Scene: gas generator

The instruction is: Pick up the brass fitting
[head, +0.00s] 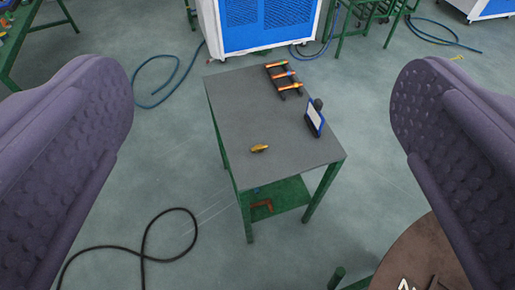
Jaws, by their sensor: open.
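The brass fitting (259,148) is a small gold-coloured piece lying on the grey top of a green-legged table (230,120), near its front edge. My gripper (262,105) is open, with one purple, bumpy finger at the left and the other at the right of the head view. The table and fitting show in the gap between the fingers, well beyond them. Nothing is between the fingers.
A dark rack with orange-tipped bars (284,78) and a blue-framed device (315,118) sit on the table. A blue-and-white cabinet (262,25) stands behind. A black cable (145,245) lies on the floor, left. A round brown top (420,260) is lower right.

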